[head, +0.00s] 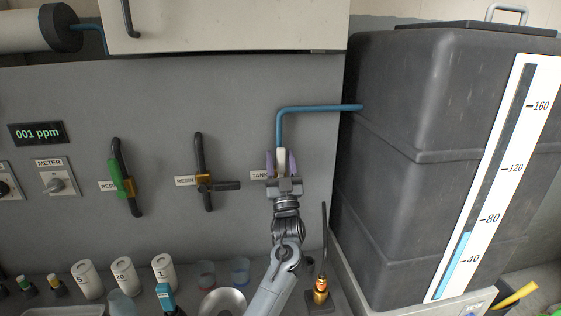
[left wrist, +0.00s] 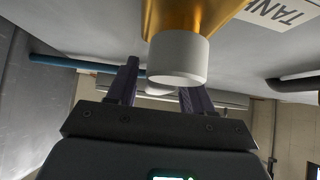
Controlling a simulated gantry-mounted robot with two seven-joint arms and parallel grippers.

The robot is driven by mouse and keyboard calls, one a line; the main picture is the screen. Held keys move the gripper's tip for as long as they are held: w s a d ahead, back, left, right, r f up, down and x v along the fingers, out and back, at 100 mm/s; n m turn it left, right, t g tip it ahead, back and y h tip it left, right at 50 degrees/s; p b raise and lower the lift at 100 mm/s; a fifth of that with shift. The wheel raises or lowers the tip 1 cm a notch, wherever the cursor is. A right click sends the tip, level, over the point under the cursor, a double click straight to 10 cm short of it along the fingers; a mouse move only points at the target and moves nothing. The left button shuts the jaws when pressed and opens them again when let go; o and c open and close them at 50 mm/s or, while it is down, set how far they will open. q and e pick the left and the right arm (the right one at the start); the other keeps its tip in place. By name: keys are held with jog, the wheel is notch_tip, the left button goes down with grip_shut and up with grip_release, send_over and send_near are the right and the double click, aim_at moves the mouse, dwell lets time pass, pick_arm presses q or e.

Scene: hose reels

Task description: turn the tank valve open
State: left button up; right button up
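The tank valve shows in the left wrist view as a brass body with a round white end piece (left wrist: 178,60). A TANK label (left wrist: 280,12) is beside it on the panel. In the head view, my left gripper (head: 281,160) is in front of the valve and hides most of it. A white part shows between its two purple fingers. In the left wrist view, the fingers of my left gripper (left wrist: 158,84) stand apart, close to the white end piece. I cannot tell whether they touch it. My right gripper is out of view.
The blue pipe (head: 318,108) runs from above the valve to the dark tank (head: 400,150) on the right. White cups (head: 124,273) and a brass-based rod (head: 321,290) stand below.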

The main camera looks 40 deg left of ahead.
pick_arm(q)
jog(key=shift+d+f, duration=0.1)
jog(key=p+v, duration=0.1)
jog(key=v, duration=0.9)
jog(key=shift+s+f, duration=0.2)
jog(key=shift+s, duration=0.05)
jog(key=shift+d, duration=0.1)
